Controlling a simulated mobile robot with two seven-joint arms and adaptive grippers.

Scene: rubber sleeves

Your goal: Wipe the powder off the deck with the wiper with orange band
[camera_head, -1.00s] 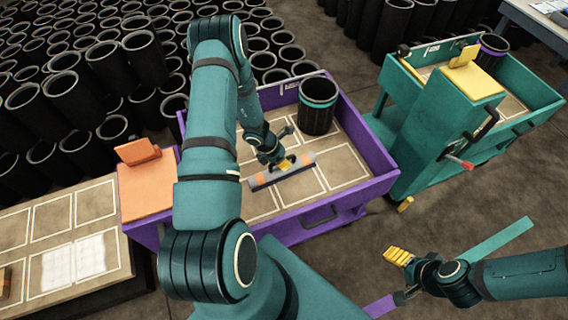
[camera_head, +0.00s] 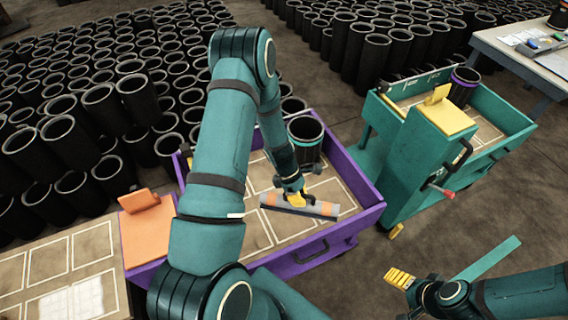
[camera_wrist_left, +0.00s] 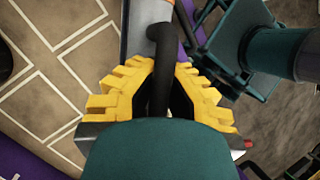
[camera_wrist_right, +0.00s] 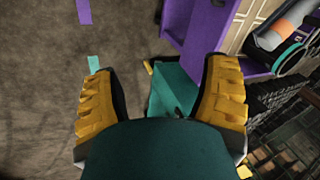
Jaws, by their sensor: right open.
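The wiper (camera_head: 318,209), a long grey bar with orange on it, is in my left gripper (camera_head: 295,198). In the left wrist view the yellow fingers (camera_wrist_left: 160,95) close around its black handle (camera_wrist_left: 160,60). The wiper is over the front right part of the purple cart's panelled bed and appears raised; its gap to the bed is unclear. A whitish powder patch (camera_head: 78,302) lies in an outlined square on the tan deck (camera_head: 18,268) at lower left. My right gripper (camera_head: 400,278) is open and empty, over the floor at lower right.
The purple cart (camera_head: 365,212) holds a black sleeve with a teal band (camera_head: 305,150) and has an orange block (camera_head: 148,232) on its left. A teal cart (camera_head: 425,140) stands to the right. Many black sleeves (camera_head: 60,140) fill the back.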

